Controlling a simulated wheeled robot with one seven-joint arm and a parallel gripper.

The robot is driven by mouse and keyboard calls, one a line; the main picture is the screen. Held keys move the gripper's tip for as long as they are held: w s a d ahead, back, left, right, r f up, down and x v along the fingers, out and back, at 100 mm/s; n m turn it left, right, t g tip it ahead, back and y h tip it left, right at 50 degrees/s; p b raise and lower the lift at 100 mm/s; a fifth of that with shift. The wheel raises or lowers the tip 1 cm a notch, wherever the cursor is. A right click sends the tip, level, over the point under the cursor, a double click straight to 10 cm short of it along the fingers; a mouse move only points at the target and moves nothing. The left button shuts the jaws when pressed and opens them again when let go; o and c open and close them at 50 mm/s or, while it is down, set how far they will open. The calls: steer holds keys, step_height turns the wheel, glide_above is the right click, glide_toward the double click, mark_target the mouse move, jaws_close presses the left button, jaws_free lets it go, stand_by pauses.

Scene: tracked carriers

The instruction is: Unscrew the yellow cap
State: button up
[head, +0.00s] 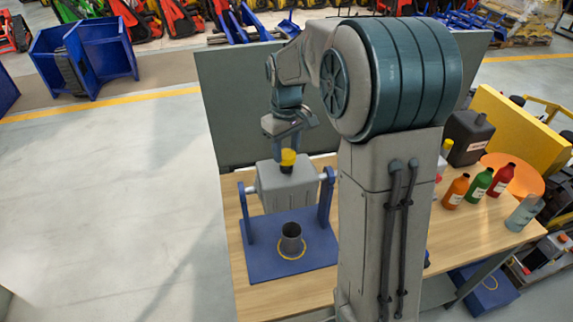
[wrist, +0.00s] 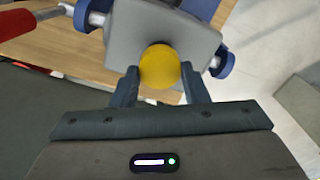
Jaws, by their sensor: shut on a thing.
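The yellow cap (head: 288,157) sits on top of a grey canister (head: 290,187). The canister hangs between two blue posts on a blue stand (head: 272,262) on the wooden table. In the wrist view the yellow cap (wrist: 159,66) is between the two fingers of my gripper (wrist: 160,78), which is shut on it from above. The grey canister (wrist: 128,30) shows beyond the cap. Below it, a small dark open cup (head: 292,240) stands on the stand, within a yellow ring.
Orange (head: 456,190), green (head: 478,184) and red (head: 502,180) bottles, a clear bottle (head: 524,212) and a dark jug (head: 467,137) stand on the right of the table. A grey panel (head: 235,110) rises behind the canister. A red object (wrist: 25,20) lies at the upper left of the wrist view.

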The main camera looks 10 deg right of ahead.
steer(key=shift+r+p, duration=0.65)
steer(key=shift+r, duration=1.1)
steer(key=shift+o, duration=0.3)
steer(key=shift+c, duration=0.2)
